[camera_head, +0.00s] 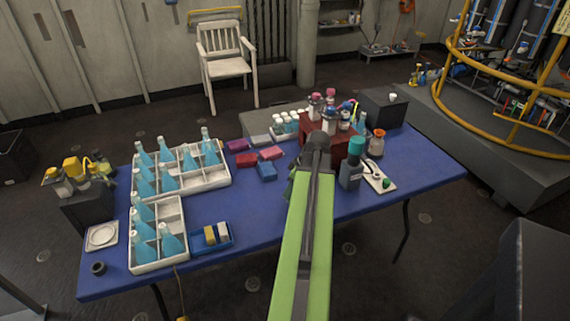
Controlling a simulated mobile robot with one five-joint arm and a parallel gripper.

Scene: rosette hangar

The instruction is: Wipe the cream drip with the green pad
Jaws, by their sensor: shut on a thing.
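My green arm reaches over the middle of the blue table. My gripper (293,178) shows only as a dark sliver at the left edge of the arm's far end. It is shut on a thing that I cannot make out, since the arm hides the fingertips. I cannot pick out the green pad for sure. I cannot make out the cream drip; it may be hidden or too small.
White crates (222,178) of blue bottles stand on the left of the blue table (255,228). Red, pink and blue packs (266,170) lie mid-table. A blue tray (226,243) sits near the front. A dark red stand (318,130) with jars is behind the arm. The front right is clear.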

